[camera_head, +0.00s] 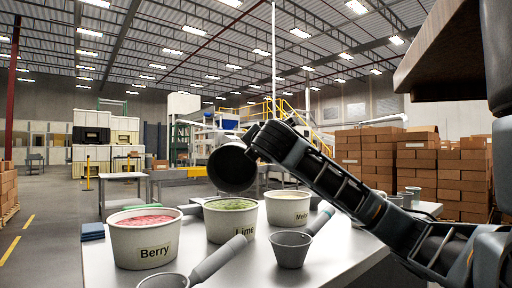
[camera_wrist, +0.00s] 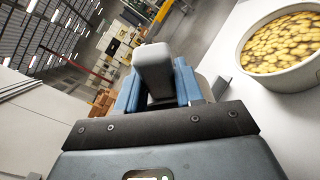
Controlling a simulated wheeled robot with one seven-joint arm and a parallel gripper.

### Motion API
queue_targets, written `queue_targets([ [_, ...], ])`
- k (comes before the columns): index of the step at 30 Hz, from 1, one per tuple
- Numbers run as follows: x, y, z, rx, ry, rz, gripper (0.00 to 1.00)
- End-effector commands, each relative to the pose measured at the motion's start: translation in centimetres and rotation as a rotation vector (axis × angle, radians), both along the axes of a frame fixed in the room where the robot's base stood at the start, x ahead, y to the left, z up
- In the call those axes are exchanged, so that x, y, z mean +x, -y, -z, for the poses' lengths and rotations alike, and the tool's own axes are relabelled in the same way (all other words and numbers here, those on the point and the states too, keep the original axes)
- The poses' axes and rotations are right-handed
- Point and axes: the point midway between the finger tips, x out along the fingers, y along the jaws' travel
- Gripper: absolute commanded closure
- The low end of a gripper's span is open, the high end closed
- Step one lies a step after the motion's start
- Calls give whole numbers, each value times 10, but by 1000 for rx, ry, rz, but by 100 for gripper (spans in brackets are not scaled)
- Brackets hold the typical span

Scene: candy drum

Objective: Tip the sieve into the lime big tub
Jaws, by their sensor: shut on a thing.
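The sieve (camera_head: 232,168), a dark grey cup, is in the air above the lime big tub (camera_head: 230,224) in the head view. It is tipped on its side, its dark mouth turned toward the camera; I cannot see anything inside it. The lime tub is white, labelled "Lime", with green contents. My gripper (camera_head: 262,142) is beside the sieve at upper right. In the wrist view the blue fingers of my gripper (camera_wrist: 156,90) are shut on the grey handle (camera_wrist: 153,62). The sieve's cup is hidden there.
A white "Berry" tub (camera_head: 145,246) with red contents stands left of the lime tub, another pale tub (camera_head: 288,212) right. Grey scoops lie in front (camera_head: 210,262) and at right (camera_head: 292,251). A tub of yellow pieces (camera_wrist: 285,45) shows in the wrist view.

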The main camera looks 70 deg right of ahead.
Motion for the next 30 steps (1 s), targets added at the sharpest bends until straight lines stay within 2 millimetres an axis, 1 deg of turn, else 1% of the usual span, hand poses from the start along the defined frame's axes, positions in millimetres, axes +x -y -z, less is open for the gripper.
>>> queue_targets([
  [5, 0, 0, 0, 0, 0, 0, 100],
  [8, 0, 2, -4, 13, -3, 1, 100],
  [12, 3, 11, -12, 70, -18, 2, 100],
  [30, 13, 48, -21, 339, -93, 3, 100],
])
